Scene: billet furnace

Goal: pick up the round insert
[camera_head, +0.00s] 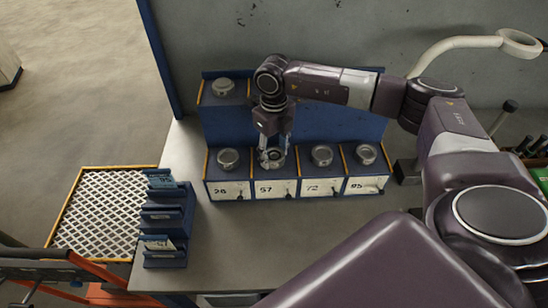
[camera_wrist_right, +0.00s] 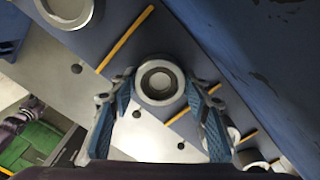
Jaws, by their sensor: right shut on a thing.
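The round insert, a grey metal ring, sits at the 57 compartment of the blue rack (camera_head: 230,198) in the head view. It also shows as a round insert (camera_wrist_right: 161,80) with a dark centre in the right wrist view. My right gripper (camera_head: 272,156) reaches down over it, and its fingers are shut on its sides. The blue finger pads of the right gripper (camera_wrist_right: 162,112) flank the insert in the wrist view. I cannot tell whether the insert is lifted off its seat. My left gripper is not in view.
Similar inserts sit at compartments 26 (camera_head: 228,158), 72 (camera_head: 321,155) and 95 (camera_head: 365,154); another (camera_head: 223,87) sits on the rear tier. Blue card holders (camera_head: 166,220) stand at the table's left edge, beside a mesh panel (camera_head: 100,212). The grey tabletop (camera_head: 235,250) is clear in front.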

